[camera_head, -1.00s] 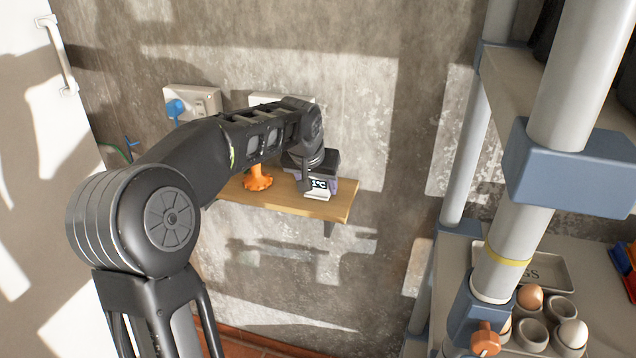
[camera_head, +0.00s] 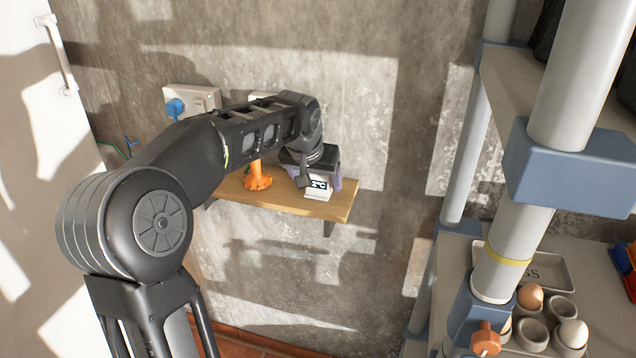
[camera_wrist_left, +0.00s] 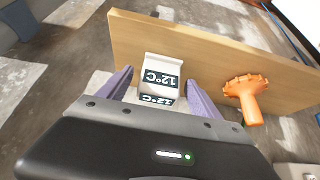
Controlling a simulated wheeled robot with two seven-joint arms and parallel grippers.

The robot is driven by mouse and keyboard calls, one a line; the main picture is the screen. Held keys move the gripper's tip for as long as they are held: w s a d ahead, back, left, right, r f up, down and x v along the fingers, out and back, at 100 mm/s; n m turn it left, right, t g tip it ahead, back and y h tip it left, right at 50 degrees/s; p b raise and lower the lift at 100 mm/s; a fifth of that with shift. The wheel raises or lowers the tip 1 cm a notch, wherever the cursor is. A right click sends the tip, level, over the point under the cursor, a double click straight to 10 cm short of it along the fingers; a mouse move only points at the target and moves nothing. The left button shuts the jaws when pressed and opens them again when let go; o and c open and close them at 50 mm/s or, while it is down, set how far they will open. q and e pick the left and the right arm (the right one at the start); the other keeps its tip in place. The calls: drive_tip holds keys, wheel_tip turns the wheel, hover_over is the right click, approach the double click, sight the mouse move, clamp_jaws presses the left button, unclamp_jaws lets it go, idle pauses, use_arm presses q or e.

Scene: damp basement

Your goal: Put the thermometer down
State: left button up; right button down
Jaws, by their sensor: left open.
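The thermometer (camera_head: 318,187) is a small white block with a dark display reading in °C. It stands on the wooden wall shelf (camera_head: 285,204), near the shelf's right end. In the left wrist view the thermometer (camera_wrist_left: 160,78) lies between the two purple fingers of my left gripper (camera_wrist_left: 158,92), with gaps on both sides. My left gripper (camera_head: 320,178) is open around it in the head view, and the wrist partly hides the thermometer's upper part. My right gripper is not in view.
An orange object with a scalloped base (camera_head: 257,180) stands on the shelf left of the thermometer; it also shows in the left wrist view (camera_wrist_left: 246,94). A socket with a blue plug (camera_head: 176,108) is on the wall. A rack with egg cups (camera_head: 533,334) stands at right.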

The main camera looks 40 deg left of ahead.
use_arm(q)
drive_tip(key=v, duration=1)
drive_tip(key=shift+s+r, duration=0.15)
drive_tip(key=shift+r, duration=0.1)
